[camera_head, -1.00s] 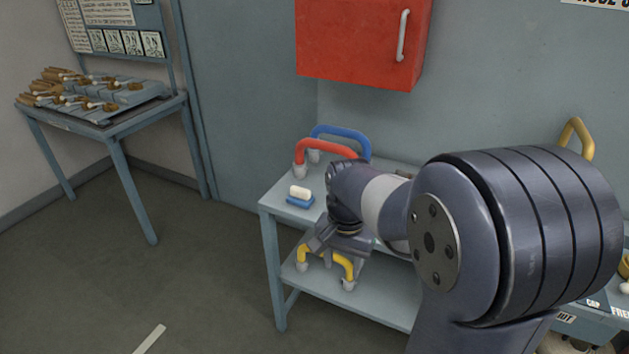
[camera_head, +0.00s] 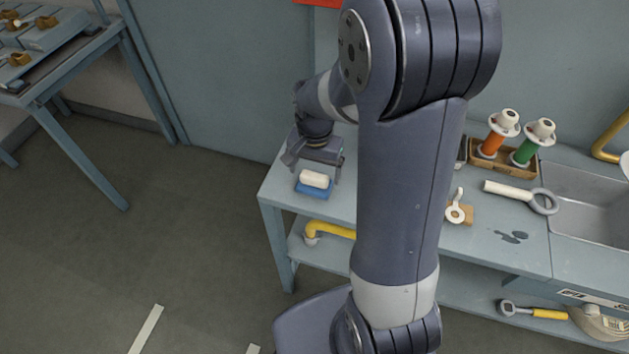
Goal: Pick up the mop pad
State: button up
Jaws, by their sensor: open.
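A small white block on a blue base (camera_head: 314,191) lies on the bench top near its left front corner. It may be the mop pad, but I cannot tell for sure. My gripper (camera_head: 314,165) is open above the bench top, just behind this item in the picture, with its fingers pointing down and apart.
The grey-blue bench (camera_head: 276,192) has a lower shelf with a yellow handle (camera_head: 330,230). To the right are a wooden holder (camera_head: 500,160) with orange and green valves, a white-handled ring tool (camera_head: 510,190) and a sink (camera_head: 590,205).

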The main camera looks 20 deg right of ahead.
aim_at(314, 182)
jog(key=shift+f, duration=1.4)
jog(key=c, duration=1.1)
